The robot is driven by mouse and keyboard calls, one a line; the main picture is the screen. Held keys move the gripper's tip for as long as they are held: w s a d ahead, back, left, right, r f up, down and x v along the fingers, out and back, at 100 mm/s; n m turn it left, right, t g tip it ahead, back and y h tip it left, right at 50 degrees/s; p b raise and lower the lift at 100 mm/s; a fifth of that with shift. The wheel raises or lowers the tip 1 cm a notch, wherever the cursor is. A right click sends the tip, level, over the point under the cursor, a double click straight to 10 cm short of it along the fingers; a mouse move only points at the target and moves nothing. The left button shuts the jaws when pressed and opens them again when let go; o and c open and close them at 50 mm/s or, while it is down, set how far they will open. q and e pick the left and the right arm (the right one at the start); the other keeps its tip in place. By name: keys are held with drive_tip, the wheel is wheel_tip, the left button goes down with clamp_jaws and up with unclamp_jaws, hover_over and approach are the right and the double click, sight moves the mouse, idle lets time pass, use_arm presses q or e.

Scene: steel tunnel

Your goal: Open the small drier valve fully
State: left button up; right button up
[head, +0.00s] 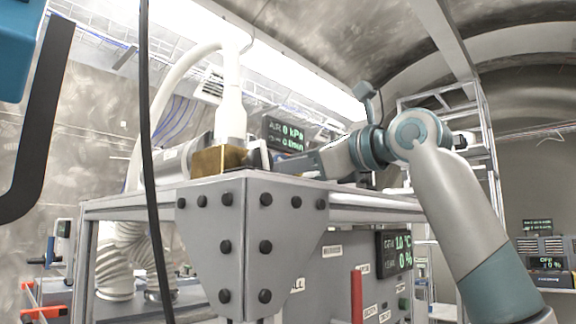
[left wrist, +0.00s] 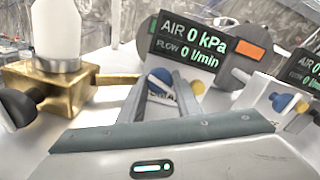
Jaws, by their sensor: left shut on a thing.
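In the left wrist view, a blue knob (left wrist: 160,80) stands on a small white plate under a black display reading AIR 0 kPa and FLOW 0 l/min. Part of a label shows below it, seemingly the start of SMALL. The fingertips are partly hidden, and the knob's turn angle cannot be told. My right gripper is not in view.
A brass block (head: 218,160) with a white nozzle stands left of my left gripper; it shows a black knob (left wrist: 18,105) in the left wrist view. A second display (left wrist: 300,68) stands at right. A black cable (head: 150,150) hangs in front of the bench (head: 250,225).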

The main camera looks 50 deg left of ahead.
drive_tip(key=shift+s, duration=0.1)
use_arm(q)
drive_tip(key=o, duration=1.1)
drive_tip(key=shift+c, duration=0.2)
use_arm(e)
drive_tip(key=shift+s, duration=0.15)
use_arm(q)
drive_tip(key=shift+d, duration=0.15)
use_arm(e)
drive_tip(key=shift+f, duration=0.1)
use_arm(q)
drive_tip(key=shift+w+d+b, duration=0.1)
drive_tip(key=shift+d+b, duration=0.2)
drive_tip(key=shift+d, duration=0.35)
drive_tip(key=w+d+b, duration=0.1)
drive_tip(key=d+b, duration=0.2)
drive_tip(key=d, duration=1.2)
drive_tip(key=shift+w+d, duration=0.35)
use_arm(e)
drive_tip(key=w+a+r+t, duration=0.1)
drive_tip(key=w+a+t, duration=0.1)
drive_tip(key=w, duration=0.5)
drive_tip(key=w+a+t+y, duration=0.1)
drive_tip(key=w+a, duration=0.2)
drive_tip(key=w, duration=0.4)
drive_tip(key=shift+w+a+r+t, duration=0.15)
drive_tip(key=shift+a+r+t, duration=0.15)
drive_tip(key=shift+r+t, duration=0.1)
